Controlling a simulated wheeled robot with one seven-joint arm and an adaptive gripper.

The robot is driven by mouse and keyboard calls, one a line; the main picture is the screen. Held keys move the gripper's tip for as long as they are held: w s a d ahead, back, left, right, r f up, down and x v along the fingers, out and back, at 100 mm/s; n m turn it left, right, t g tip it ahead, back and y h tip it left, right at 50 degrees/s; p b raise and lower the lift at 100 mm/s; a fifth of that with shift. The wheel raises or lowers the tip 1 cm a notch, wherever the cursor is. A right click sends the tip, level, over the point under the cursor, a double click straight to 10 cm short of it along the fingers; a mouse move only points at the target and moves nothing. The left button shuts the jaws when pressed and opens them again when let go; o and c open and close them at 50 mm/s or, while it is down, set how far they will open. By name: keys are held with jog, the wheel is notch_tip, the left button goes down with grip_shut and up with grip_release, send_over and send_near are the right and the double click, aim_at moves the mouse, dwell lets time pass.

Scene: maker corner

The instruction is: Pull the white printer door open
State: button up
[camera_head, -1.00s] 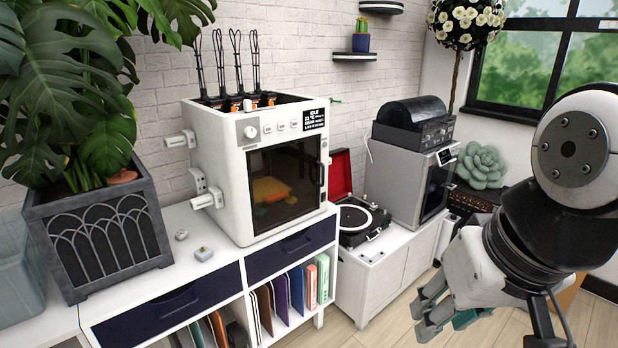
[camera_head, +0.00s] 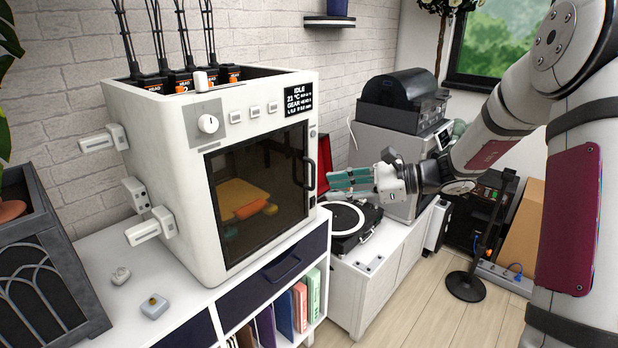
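The white printer (camera_head: 170,130) stands on the white cabinet, with its dark-windowed front door (camera_head: 258,190) shut. A dark vertical handle (camera_head: 309,173) sits at the door's right edge. Through the window I see a yellow plate and orange parts inside. My gripper (camera_head: 335,180) is just right of the handle, above the record player, with its teal-padded fingers pointing left towards the printer. The fingers look apart with nothing between them. I cannot tell the exact gap in depth to the handle, but no contact shows.
A record player (camera_head: 347,218) with a red lid lies below my gripper. A second grey machine (camera_head: 390,140) stands behind it. A planter (camera_head: 40,270) is at the left. Two small items (camera_head: 154,305) lie on the cabinet top (camera_head: 185,300) before the printer. A black floor stand (camera_head: 467,287) is at right.

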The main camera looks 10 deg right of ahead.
jog(key=w+d+f+m+t+b, duration=0.1)
jog(key=w+d+f+m+t, duration=0.5)
jog(key=d, duration=0.3)
jog(key=x, duration=1.4)
jog(key=shift+w+d+r+m, duration=0.2)
jog(key=shift+w+d+m, duration=0.1)
jog(key=shift+w, duration=0.15)
grip_shut()
